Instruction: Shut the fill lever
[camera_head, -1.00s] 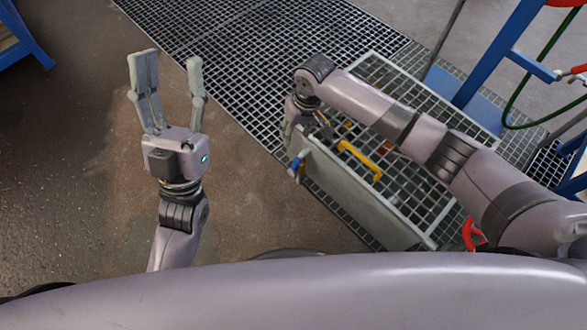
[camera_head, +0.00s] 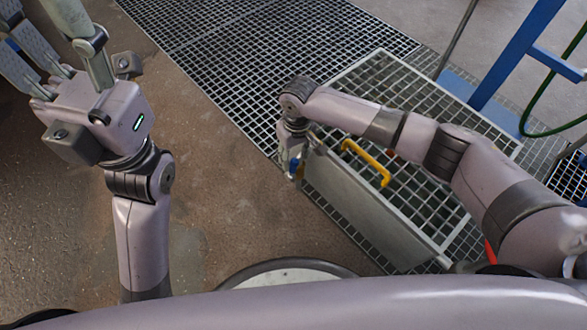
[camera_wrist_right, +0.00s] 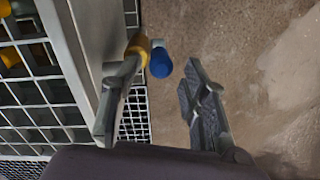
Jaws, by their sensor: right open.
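A short lever or valve part with a yellow piece (camera_wrist_right: 139,44) and a blue rounded end (camera_wrist_right: 160,62) sticks out beside the grey box wall in the right wrist view. In the head view the blue part (camera_head: 295,168) shows small at the box's left end, partly hidden by my right gripper (camera_head: 292,172). My right gripper (camera_wrist_right: 160,85) is open. Its fingers stand on both sides of the blue end; whether they touch it I cannot tell. My left gripper (camera_head: 50,40) is open and empty at the upper left, its fingertips cut off by the frame.
A grey box (camera_head: 365,205) with a grid top and a yellow handle (camera_head: 366,163) stands on floor grating (camera_head: 265,50). A blue frame (camera_head: 515,50) and a green hose (camera_head: 545,130) are at the right. Brown floor (camera_head: 215,170) is clear on the left.

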